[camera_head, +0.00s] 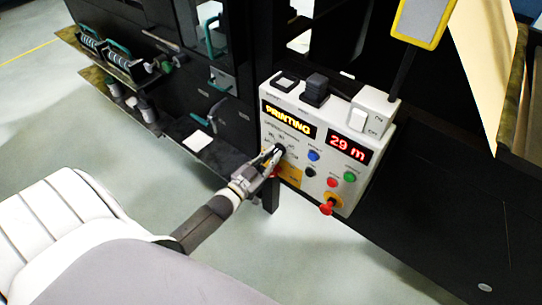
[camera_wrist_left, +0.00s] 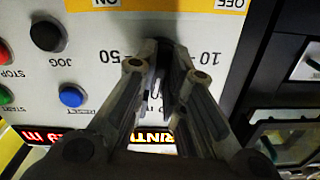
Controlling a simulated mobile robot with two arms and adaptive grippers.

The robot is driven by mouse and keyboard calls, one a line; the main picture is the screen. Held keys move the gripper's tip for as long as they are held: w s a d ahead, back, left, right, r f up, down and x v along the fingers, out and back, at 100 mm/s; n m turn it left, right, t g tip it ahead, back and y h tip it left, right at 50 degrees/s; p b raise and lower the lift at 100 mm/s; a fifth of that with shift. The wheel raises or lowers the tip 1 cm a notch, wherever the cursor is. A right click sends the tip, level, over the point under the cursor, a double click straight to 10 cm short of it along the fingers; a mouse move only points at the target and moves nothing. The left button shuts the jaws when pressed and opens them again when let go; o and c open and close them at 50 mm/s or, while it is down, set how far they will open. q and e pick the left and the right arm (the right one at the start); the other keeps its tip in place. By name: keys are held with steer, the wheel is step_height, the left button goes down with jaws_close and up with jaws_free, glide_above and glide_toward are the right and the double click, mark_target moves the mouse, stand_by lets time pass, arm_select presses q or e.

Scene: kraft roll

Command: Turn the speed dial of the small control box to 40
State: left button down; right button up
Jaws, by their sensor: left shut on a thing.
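The control box (camera_head: 313,142) is a white box on the dark machine frame, with a yellow "PRINTING" display (camera_head: 289,119) and a red "29 m" display (camera_head: 349,149). My left gripper (camera_head: 275,153) is shut on the black speed dial (camera_head: 280,148) at the box's left side. In the left wrist view, which shows the panel upside down, the fingers (camera_wrist_left: 162,75) close around the dial. The printed 50 and 10 show on either side. The fingers hide most of the dial and other scale marks, so its pointer setting cannot be read. My right gripper is out of view.
Blue (camera_head: 313,155), black, green (camera_head: 349,177) and red buttons sit right of the dial. A red emergency knob (camera_head: 327,208) sticks out at the lower front. Grey floor lies open below.

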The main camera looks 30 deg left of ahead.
arm_select(q)
steer(key=m, duration=0.6)
steer(key=shift+f+m, duration=0.1)
steer(key=shift+m, duration=0.2)
stand_by(0.5)
steer(key=c, duration=1.5)
jaws_free()
steer(key=shift+s, duration=0.1)
steer(key=s, duration=1.2)
steer(key=shift+a, duration=0.45)
steer(key=shift+w, duration=0.1)
